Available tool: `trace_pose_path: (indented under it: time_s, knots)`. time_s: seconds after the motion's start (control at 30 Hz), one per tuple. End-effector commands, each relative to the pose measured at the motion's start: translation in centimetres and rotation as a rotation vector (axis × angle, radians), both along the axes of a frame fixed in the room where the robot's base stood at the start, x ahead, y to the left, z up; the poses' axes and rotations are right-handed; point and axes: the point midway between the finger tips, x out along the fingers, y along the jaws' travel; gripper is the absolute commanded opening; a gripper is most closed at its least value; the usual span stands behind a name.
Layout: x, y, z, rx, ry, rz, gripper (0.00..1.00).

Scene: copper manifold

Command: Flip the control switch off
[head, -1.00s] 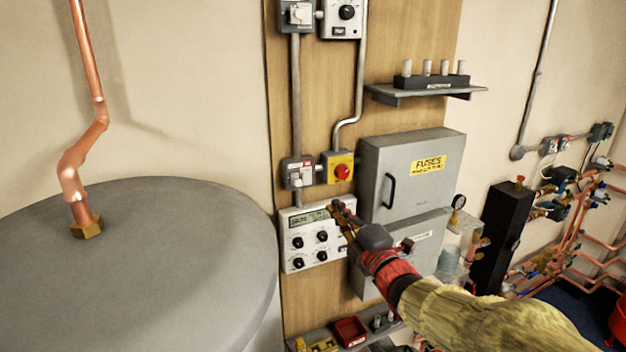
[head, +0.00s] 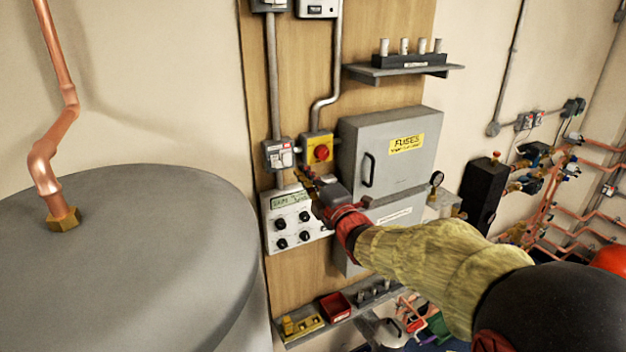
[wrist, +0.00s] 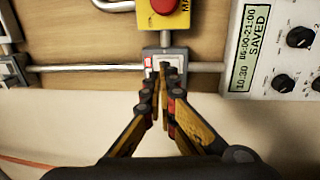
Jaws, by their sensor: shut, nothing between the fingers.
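A small grey switch box (head: 278,153) with a white face and a red mark is on the wooden board, left of a yellow box with a red button (head: 320,152). It looks like the control switch, but its label is too small to read. In the wrist view the switch box (wrist: 151,60) is straight ahead, partly hidden by my fingertips. My gripper (head: 303,180) is shut and empty, just below and right of the switch box in the head view. Its fingertips (wrist: 160,80) show together in the wrist view. I cannot tell whether they touch the switch, or its position.
A white control panel (head: 286,231) with dials and a display reading SAVED is just below. A grey fuse cabinet (head: 350,137) juts out to the right. A shelf (head: 385,72) is above it. A large grey tank (head: 130,260) fills the left.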

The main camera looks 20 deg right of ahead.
Motion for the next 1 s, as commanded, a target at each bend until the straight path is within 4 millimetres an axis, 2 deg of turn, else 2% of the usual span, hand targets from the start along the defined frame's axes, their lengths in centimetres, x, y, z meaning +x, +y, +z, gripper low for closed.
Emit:
trace_pose_path:
  time_s: [0.2, 0.4, 0.6, 1.0]
  knots:
    - [3.6, 0.7, 0.5, -0.001, 0.002, 0.001, 0.0]
    - [5.6, 1.1, 0.8, 0.0, 0.001, 0.0, 0.0]
    - [6.4, 1.3, 0.8, 0.0, 0.0, 0.0, 0.0]
    - [6.5, 1.3, 0.8, -0.001, -0.002, 0.0, 0.0]
